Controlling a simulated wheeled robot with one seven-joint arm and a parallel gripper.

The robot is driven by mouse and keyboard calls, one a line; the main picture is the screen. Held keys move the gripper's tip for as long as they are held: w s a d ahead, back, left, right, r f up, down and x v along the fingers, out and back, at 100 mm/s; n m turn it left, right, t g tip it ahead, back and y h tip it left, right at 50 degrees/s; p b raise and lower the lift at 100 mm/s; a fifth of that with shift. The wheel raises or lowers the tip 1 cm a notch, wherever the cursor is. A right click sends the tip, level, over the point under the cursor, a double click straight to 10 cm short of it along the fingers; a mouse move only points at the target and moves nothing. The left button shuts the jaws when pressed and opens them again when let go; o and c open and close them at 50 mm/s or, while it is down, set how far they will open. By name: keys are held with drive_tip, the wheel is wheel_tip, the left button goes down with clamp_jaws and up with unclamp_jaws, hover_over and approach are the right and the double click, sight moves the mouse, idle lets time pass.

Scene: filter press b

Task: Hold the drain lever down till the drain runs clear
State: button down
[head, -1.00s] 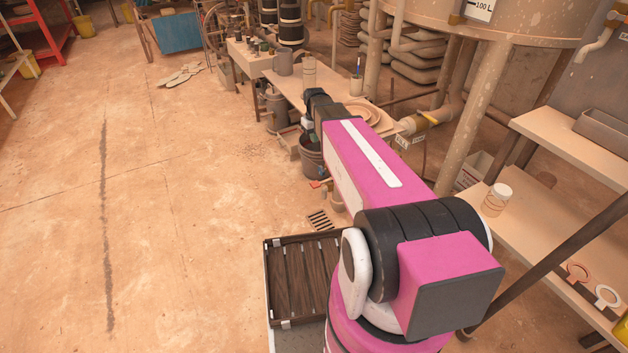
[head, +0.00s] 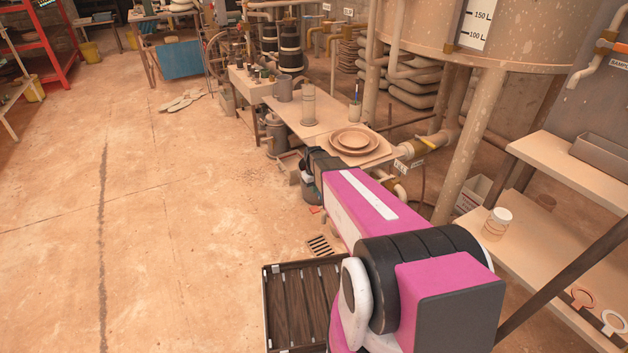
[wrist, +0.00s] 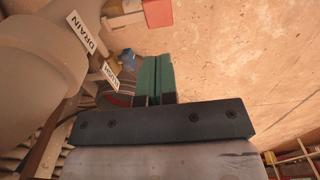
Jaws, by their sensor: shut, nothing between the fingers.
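A white DRAIN label (wrist: 79,31) sits on a beige pipe at the upper left of the wrist view. A red block (wrist: 158,12) shows at the top edge, near the label; I cannot tell for sure whether it is the drain lever's grip. My gripper (wrist: 158,60) is shut, its two green fingers side by side with nothing between them. In that picture the fingertips are below the red block and apart from it. The drain's outflow cannot be made out.
A second label (wrist: 112,75) and a blue part (wrist: 127,62) are close left of the fingers. In the head view, a floor grate (head: 321,245) lies left of my arm. A bench with stacked plates (head: 353,140) and a large tank (head: 530,35) stand beyond. The floor at left is clear.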

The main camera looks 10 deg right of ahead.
sight(313, 209)
wheel_tip(313, 209, down, 10)
drive_tip(key=shift+f, duration=0.1)
idle(0.5)
drive_tip(key=shift+s+a+f+t+h, duration=0.1)
drive_tip(key=shift+a+f+t+h, duration=0.1)
drive_tip(key=shift+f+h, duration=0.4)
drive_tip(key=shift+a+f+t+h, duration=0.1)
drive_tip(key=shift+f+t+h, duration=0.1)
drive_tip(key=shift+f+h, duration=0.35)
drive_tip(key=shift+x, duration=1)
drive_tip(key=shift+a+f, duration=0.1)
drive_tip(key=shift+a, duration=0.05)
drive_tip(key=shift+f, duration=0.15)
idle(3.7)
